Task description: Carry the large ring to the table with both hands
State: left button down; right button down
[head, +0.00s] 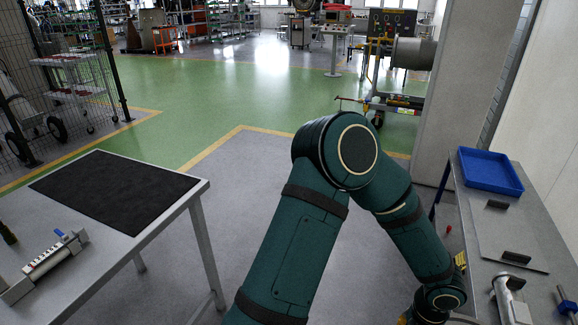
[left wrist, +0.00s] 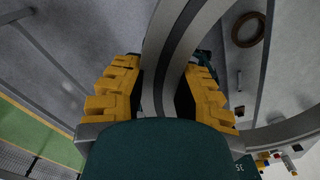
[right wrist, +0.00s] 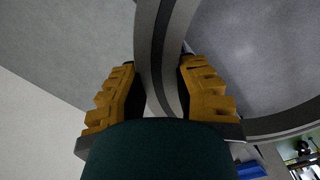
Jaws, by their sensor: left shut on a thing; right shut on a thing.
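The large ring is a broad grey band with a darker groove along it. In the left wrist view the ring (left wrist: 160,35) passes between the yellow fingers of my left gripper (left wrist: 162,64), which is shut on it. In the right wrist view the ring (right wrist: 149,40) passes between the fingers of my right gripper (right wrist: 158,62), also shut on it. The ring's far side curves away at the right of both wrist views. The head view does not show the ring. A grey table (head: 172,212) with a black mat (head: 115,190) stands at the left there.
A clamp-like tool (head: 48,259) lies on the table's near left part. A workbench (head: 525,235) with a blue tray (head: 490,170) and parts stands at the right, close to my arm. A brown ring (left wrist: 248,28) shows in the left wrist view. Green floor beyond is open.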

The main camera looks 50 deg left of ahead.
aim_at(110, 183)
jog(key=u, duration=1.5)
jog(key=i+u, duration=0.25)
jog(key=u, duration=0.2)
jog(key=i, duration=3.5)
